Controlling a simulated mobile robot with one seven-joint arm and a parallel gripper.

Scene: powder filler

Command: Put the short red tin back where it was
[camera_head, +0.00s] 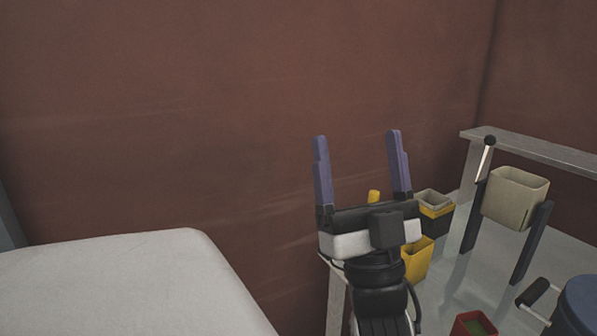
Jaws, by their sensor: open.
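A short red tin (473,324) with something green inside stands at the bottom edge of the picture, on the grey bench (447,292). The frame cuts off its lower part. My gripper (359,168) is raised in the middle of the view, with its two purple fingers wide apart and nothing between them. It is up and to the left of the tin, well apart from it.
Behind my gripper stand a yellow container (417,262) and a black-and-yellow one (437,215). A beige hopper (516,197) on dark legs and a blue drum (580,307) with a crank stand right. A white surface (110,285) lies left.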

